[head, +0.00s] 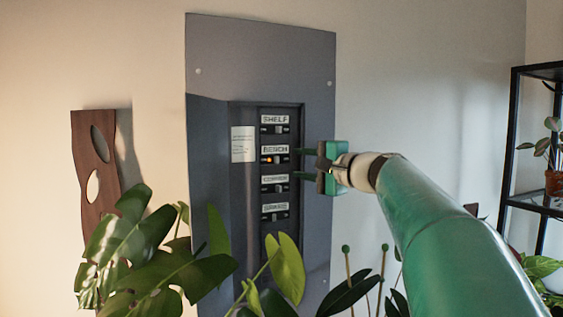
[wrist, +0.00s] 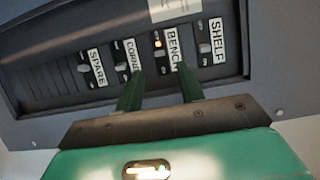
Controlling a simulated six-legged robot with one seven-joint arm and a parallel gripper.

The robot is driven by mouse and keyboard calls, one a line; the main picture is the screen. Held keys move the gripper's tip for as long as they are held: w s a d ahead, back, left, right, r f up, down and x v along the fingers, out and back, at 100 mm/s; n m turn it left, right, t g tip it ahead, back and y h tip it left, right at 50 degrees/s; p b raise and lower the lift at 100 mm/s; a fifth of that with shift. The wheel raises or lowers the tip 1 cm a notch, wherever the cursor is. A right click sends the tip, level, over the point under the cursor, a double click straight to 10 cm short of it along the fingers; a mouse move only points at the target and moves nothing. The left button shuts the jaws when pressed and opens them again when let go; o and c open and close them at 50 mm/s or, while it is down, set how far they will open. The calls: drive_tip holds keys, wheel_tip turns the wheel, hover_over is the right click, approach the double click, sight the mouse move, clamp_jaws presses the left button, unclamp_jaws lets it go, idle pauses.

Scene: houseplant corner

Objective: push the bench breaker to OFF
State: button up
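The bench breaker (head: 279,160) is the second row in the grey panel's recess, under the BENCH label. An orange light glows beside its small toggle. In the wrist view the bench breaker (wrist: 160,56) is just beyond the fingertips, between the SHELF and CORNER breakers, with its orange light lit. My gripper (head: 299,164) is open and empty, its two green fingers apart and pointing at the panel from the right. In the wrist view my gripper (wrist: 159,73) has its fingers on either side of the bench row's line. I cannot tell whether a fingertip touches anything.
The shelf breaker (head: 278,129) is above, the corner breaker (head: 278,188) and spare breaker (head: 275,217) below, all close together. A leafy plant (head: 150,250) stands before the panel's lower left. A black shelf rack (head: 512,150) is at the right.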

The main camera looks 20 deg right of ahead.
sight(278, 160)
drive_tip(key=x, duration=0.6)
drive_tip(key=shift+w+a, duration=0.1)
drive_tip(key=shift+w, duration=0.25)
clamp_jaws()
